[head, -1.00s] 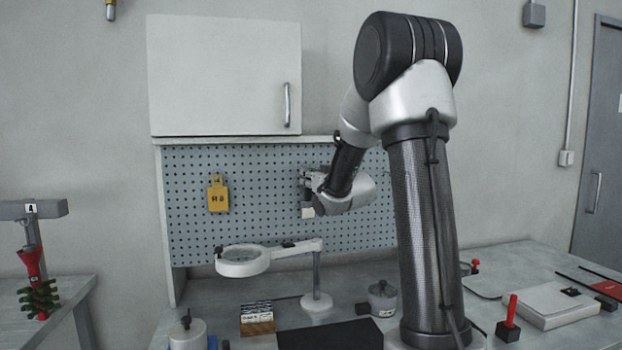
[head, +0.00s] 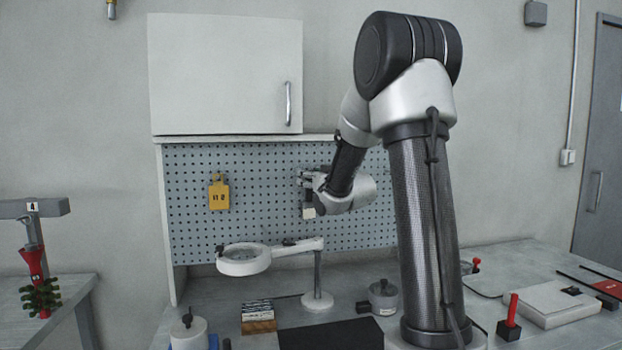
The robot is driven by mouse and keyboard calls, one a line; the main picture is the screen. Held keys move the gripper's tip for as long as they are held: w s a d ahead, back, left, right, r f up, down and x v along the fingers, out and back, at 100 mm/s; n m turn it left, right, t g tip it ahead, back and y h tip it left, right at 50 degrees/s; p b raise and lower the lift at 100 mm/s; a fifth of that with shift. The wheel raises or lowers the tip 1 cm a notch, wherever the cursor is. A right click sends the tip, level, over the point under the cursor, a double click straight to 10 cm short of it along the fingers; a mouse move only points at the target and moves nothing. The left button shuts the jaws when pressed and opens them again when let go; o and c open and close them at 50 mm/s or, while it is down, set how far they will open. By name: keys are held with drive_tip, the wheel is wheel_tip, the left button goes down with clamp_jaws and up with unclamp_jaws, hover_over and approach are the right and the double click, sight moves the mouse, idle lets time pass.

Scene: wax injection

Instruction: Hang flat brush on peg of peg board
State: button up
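The peg board (head: 265,185) is a blue-grey perforated panel under the cabinet. My gripper (head: 306,182) is close in front of the board, right of its middle, and points toward the upper left. A small pale block-like end (head: 309,213) hangs just below the fingers; it looks like part of the flat brush, whose rest is hidden by the gripper. The fingers are small and partly turned away, but they appear closed around the brush's upper part. The peg at that spot is hidden, so I cannot tell whether the brush touches it.
A magnifier ring lamp (head: 243,262) on a stand is below. A lidded pot (head: 383,297), a dark mat (head: 330,338) and a card box (head: 258,318) stand on the bench. A white cabinet (head: 225,75) overhangs above.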

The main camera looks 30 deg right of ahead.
drive_tip(key=s, duration=1.2)
drive_tip(key=s+d+f+m+g+h, duration=0.1)
drive_tip(key=s+d+f+g, duration=0.15)
drive_tip(key=f, duration=0.35)
drive_tip(key=s+d+f+g+h, duration=0.1)
drive_tip(key=s+d+f+g, duration=0.1)
drive_tip(key=f+g, duration=0.3)
drive_tip(key=s+a+f+m+g, duration=0.1)
drive_tip(key=s+a+f+g, duration=0.15)
drive_tip(key=s+f, duration=0.4)
drive_tip(key=s+a+r+n+g+y, duration=0.1)
drive_tip(key=s+a+r, duration=0.2)
drive_tip(key=s+a, duration=0.3)
drive_tip(key=s+a+r+n+g+y, duration=0.1)
drive_tip(key=s+a, duration=0.5)
drive_tip(key=s, duration=0.6)
wheel_tip(320, 180, up, 3)
drive_tip(key=shift+s+a+f+g, duration=0.15)
drive_tip(key=shift+s+a+g, duration=0.25)
drive_tip(key=shift+g, duration=0.4)
